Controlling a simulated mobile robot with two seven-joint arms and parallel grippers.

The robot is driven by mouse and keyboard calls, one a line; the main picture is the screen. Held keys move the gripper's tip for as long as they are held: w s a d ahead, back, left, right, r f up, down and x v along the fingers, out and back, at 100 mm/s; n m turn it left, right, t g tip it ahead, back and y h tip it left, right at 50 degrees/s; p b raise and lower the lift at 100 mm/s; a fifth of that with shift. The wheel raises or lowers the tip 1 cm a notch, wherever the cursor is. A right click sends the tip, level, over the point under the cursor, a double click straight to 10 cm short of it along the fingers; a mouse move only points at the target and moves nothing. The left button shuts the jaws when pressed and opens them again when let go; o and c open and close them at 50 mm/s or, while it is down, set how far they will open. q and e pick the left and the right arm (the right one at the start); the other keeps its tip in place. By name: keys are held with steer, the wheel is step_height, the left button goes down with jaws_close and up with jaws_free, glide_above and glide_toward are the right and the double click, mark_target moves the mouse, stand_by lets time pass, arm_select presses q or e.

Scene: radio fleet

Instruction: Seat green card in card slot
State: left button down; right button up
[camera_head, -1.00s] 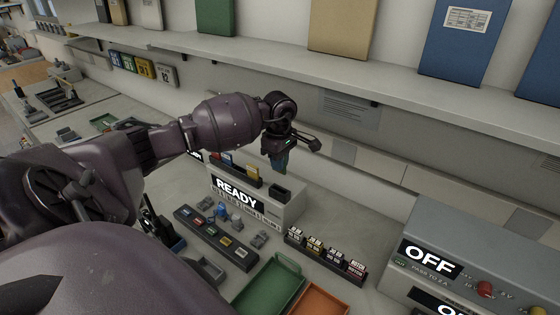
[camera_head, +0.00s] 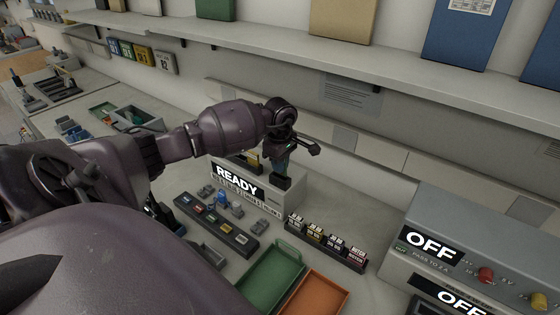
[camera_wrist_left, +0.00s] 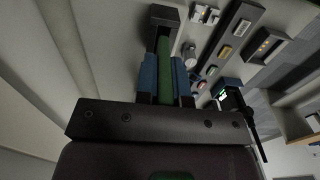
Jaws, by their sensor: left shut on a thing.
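My left gripper (camera_head: 281,168) is shut on the green card (camera_wrist_left: 177,55) just above the READY box (camera_head: 277,201). In the left wrist view the card shows as a narrow green strip between the two blue fingertips (camera_wrist_left: 163,80). The black card slot (camera_head: 280,183) stands on the right end of the box top, directly below the fingers. It also shows in the left wrist view (camera_wrist_left: 163,17), just beyond the card's far end. I cannot tell whether the card's lower edge is inside the slot. My right gripper is not in view.
A dark rack with several small coloured pieces (camera_head: 215,228) lies in front of the box. A row of labelled blocks (camera_head: 325,242), a green tray (camera_head: 270,280) and an orange tray (camera_head: 318,294) are nearer. A grey OFF unit (camera_head: 470,225) stands at right. A shelf (camera_head: 300,53) runs above.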

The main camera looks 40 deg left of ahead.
arm_select(q)
steer(key=shift+b, duration=0.75)
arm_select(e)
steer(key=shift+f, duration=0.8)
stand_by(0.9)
arm_select(q)
steer(key=shift+f+b, duration=0.6)
steer(key=shift+f, duration=0.1)
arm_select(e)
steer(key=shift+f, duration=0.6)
arm_select(q)
steer(key=shift+s+f+b, duration=0.15)
steer(key=shift+f+b, duration=0.55)
steer(key=shift+f, duration=0.1)
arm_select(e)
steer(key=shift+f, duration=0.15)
arm_select(q)
steer(key=c, duration=1.1)
jaws_free()
steer(key=shift+r, duration=0.15)
